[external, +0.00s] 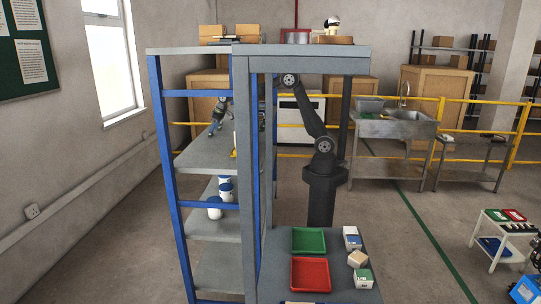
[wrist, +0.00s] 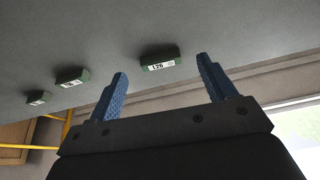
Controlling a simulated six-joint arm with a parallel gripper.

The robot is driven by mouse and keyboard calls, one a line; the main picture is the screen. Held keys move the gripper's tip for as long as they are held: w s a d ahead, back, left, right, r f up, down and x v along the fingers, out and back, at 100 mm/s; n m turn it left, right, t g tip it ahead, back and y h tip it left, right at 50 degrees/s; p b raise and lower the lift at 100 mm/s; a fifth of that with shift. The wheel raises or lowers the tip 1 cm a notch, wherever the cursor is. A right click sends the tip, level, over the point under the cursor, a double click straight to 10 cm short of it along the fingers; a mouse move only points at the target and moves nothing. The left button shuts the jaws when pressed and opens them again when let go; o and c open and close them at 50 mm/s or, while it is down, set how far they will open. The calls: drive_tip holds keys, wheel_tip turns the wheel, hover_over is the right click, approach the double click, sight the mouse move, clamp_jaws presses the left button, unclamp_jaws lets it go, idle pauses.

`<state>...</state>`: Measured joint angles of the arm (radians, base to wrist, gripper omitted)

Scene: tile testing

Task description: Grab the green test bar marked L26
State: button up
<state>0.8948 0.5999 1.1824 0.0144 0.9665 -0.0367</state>
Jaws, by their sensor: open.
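In the wrist view, the green test bar marked L26 (wrist: 160,59) lies on a grey surface (wrist: 210,25), its white label upside down in the picture. My gripper (wrist: 162,70) is open, and its two blue fingers show to the left and right of this bar. Nothing is held between them, and the bar looks to be beyond the fingertips. In the external view, my gripper (external: 215,130) is just above the grey upper shelf (external: 200,155) of the blue-framed rack. I cannot make out the bars there.
Two more green bars, a middle one (wrist: 72,77) and a far-left one (wrist: 39,98), lie left of L26 in the wrist view. Rack posts (external: 170,180) stand near my gripper. White containers (external: 215,207) sit on a lower shelf. Green (external: 309,240) and red (external: 310,274) trays stand on the front table.

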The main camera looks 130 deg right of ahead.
drive_tip(key=x, duration=0.3)
drive_tip(key=c, duration=1.1)
drive_tip(key=shift+o, duration=0.2)
drive_tip(key=shift+r, duration=0.1)
